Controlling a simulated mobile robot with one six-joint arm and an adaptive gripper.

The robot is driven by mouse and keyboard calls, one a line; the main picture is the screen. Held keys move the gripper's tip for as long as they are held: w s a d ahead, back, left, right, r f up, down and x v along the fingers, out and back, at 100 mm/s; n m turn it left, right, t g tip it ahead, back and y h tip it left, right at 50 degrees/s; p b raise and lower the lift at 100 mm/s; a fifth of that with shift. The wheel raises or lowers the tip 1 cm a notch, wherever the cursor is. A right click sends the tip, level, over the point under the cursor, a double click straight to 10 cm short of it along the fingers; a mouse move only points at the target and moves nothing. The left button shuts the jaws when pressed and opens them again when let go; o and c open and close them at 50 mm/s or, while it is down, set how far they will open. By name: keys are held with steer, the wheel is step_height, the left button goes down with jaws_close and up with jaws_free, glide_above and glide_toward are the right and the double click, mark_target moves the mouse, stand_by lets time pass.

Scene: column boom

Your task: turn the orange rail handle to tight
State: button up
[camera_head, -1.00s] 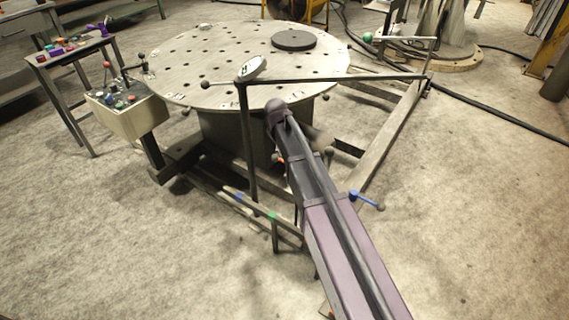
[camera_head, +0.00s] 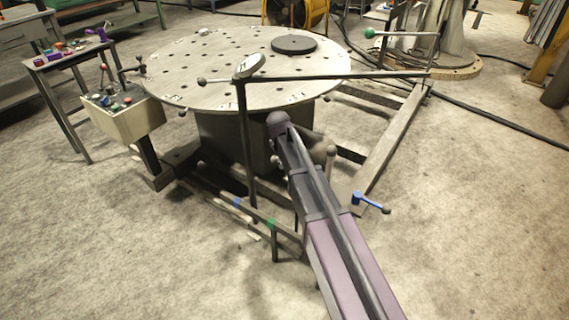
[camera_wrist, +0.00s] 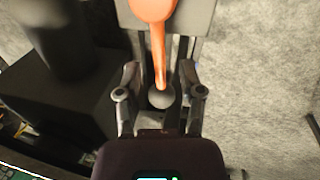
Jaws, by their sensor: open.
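The orange rail handle (camera_wrist: 156,14) is at the top of the wrist view, a rounded hub with a narrow lever pointing down the picture to a dark ball knob (camera_wrist: 161,97). My gripper (camera_wrist: 159,75) is open. Its two dark fingers stand on either side of the lever and the knob, with a visible gap on each side. The hub lies beyond the fingertips. In the head view my purple arm reaches toward the rails below the round table, and I cannot make out the orange handle or the fingers there.
A round perforated table (camera_head: 220,75) stands ahead, with a dark boom bar (camera_head: 340,76) crossing it. A blue handle (camera_head: 368,201) sits right of my arm. A control box (camera_head: 125,118) is at left. Open floor (camera_head: 480,220) lies to the right.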

steer(key=shift+c, duration=0.2)
jaws_close()
